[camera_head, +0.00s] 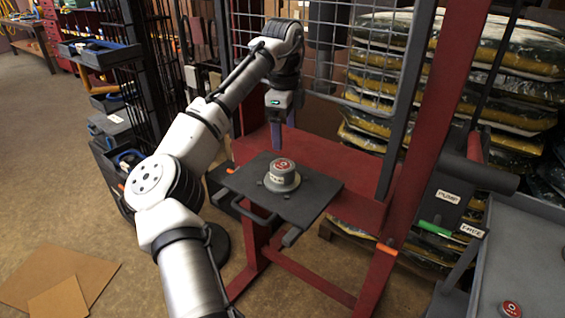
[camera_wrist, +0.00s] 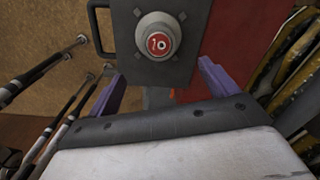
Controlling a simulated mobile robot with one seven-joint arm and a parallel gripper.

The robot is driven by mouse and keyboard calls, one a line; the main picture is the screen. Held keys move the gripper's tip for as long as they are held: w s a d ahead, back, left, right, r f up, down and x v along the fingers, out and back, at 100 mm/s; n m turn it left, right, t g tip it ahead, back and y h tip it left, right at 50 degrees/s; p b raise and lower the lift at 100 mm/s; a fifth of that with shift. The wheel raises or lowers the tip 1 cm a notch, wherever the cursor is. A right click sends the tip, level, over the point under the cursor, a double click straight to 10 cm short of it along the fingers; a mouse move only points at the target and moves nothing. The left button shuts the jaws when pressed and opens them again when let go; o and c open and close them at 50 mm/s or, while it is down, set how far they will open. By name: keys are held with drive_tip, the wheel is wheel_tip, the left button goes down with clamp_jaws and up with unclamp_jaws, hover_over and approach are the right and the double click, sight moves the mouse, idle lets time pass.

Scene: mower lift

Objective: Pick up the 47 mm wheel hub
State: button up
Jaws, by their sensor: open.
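The wheel hub (camera_head: 282,174) is a pale grey stepped disc with a red cap marked 10 and a small label on its side. It sits upright on a dark grey plate (camera_head: 315,200) on the red lift frame. In the wrist view the hub (camera_wrist: 152,52) shows from above at the top middle, beyond my fingertips. My gripper (camera_head: 279,140) is above and behind the hub in the head view, apart from it. Its two purple fingers are spread and empty in the wrist view (camera_wrist: 160,85). The hub's size in millimetres is not readable.
The red frame (camera_head: 391,160) and wire mesh (camera_head: 375,50) stand close around the plate. Stacked bags (camera_head: 500,92) fill the back right. Another red-capped piece (camera_head: 510,309) lies on a grey surface at lower right. Flat brown sheets (camera_head: 58,283) lie on the floor.

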hover_over(283, 165)
wheel_tip(283, 165, down, 5)
drive_tip(key=shift+r, duration=0.1)
drive_tip(key=shift+f+p, duration=0.55)
drive_tip(key=shift+f, duration=2.95)
drive_tip(key=c, duration=1.6)
drive_tip(key=shift+c, duration=0.5)
drive_tip(key=shift+r, duration=0.25)
